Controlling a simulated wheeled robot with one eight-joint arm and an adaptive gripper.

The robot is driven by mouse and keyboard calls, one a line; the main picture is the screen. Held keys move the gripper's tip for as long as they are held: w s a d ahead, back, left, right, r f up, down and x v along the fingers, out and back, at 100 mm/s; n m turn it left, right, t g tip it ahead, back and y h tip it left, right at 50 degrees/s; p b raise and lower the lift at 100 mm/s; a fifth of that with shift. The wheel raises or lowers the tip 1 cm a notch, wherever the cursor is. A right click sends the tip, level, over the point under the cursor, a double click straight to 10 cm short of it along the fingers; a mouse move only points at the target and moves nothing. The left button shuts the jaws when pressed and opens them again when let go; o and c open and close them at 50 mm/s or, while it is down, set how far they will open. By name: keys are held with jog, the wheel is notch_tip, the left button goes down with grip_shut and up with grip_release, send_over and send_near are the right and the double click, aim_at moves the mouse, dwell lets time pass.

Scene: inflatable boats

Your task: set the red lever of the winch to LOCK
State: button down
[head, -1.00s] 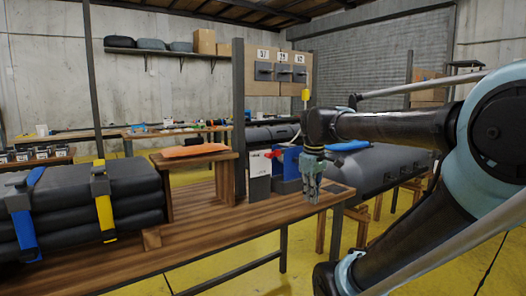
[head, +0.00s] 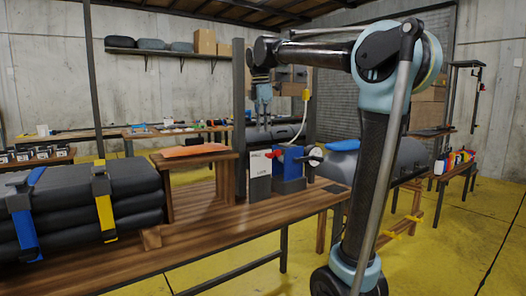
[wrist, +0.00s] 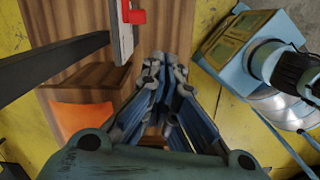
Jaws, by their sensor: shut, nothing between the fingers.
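The winch has a blue housing (head: 289,165) and stands on the wooden bench. Its red lever (head: 277,153) points left, near the upper end of a white plate (head: 259,180) with small dark lettering at top and bottom, too small to read surely. The red lever also shows at the top of the wrist view (wrist: 135,15), beside the edge of the white plate (wrist: 122,38). My gripper (head: 265,101) is shut and empty, pointing down, raised above the winch and apart from it. In the wrist view its fingers (wrist: 165,65) are together, below and right of the lever.
A dark post (head: 239,120) rises just left of the winch. An orange item (head: 195,150) lies on a raised wooden shelf left of it. Stacked black rolls with straps (head: 75,205) fill the bench's left. A yellow piece (head: 306,94) hangs near the gripper. Bench front is clear.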

aim_at(273, 155)
jog(key=a+n, duration=0.1)
jog(key=w+a+r, duration=0.1)
jog(key=w+a+r+n, duration=0.1)
jog(key=shift+a+r+n, duration=0.25)
jog(key=shift+a+n, duration=0.05)
jog(key=shift+a, duration=0.1)
jog(key=shift+w, duration=0.1)
jog(key=w+d+f, duration=0.2)
jog(key=d+f, duration=0.1)
jog(key=f, duration=0.9)
jog(key=shift+w+d+f, duration=0.2)
jog(key=shift+d+f, duration=0.1)
jog(key=shift+d, duration=0.05)
